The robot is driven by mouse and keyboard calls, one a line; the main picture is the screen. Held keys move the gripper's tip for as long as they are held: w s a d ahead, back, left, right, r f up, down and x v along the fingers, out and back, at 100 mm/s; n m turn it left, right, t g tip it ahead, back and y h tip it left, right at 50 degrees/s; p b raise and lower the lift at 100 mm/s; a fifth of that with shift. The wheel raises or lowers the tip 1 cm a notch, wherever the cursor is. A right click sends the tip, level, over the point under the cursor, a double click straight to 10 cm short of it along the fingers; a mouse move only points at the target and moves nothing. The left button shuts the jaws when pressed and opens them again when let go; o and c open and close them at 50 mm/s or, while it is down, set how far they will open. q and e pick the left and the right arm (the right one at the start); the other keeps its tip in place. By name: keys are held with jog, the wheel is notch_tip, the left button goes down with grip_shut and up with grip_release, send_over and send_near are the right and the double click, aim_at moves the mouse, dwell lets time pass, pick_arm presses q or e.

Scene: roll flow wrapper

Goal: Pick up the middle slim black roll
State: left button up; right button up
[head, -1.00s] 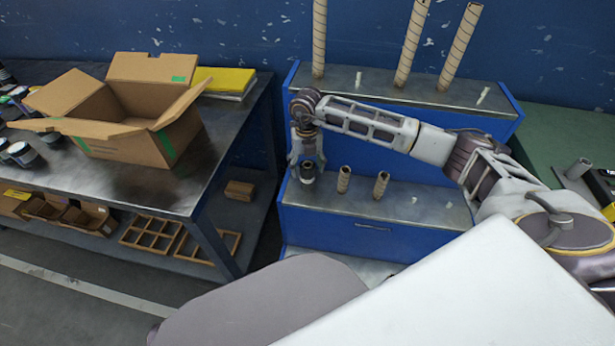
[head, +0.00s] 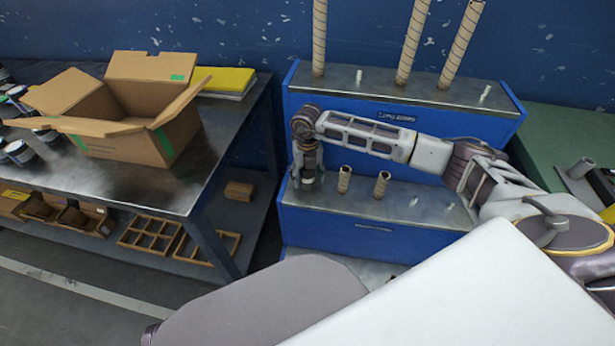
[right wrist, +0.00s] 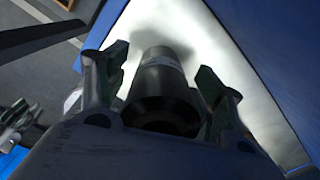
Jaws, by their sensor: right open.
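A slim black roll (right wrist: 163,78) stands between the two spread fingers of my right gripper (right wrist: 155,68) in the right wrist view. The fingers flank it on both sides, with visible gaps. In the head view my right gripper (head: 308,175) points down at the left end of the lower shelf and largely hides the roll. No other black roll is clear to me. My left gripper is out of view.
The blue stand's lower metal shelf (head: 420,205) has bare pegs at its right. Tall tan rolls (head: 412,45) stand on the upper shelf behind my right arm. An open cardboard box (head: 120,140) sits on the table at left.

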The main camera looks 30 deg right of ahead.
jog(key=shift+f, duration=0.6)
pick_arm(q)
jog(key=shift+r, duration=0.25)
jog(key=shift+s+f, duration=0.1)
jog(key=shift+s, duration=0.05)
pick_arm(e)
jog(key=shift+c, duration=0.4)
jog(key=c, duration=1.1)
jog(key=shift+c, duration=0.2)
jog(key=shift+r, duration=0.15)
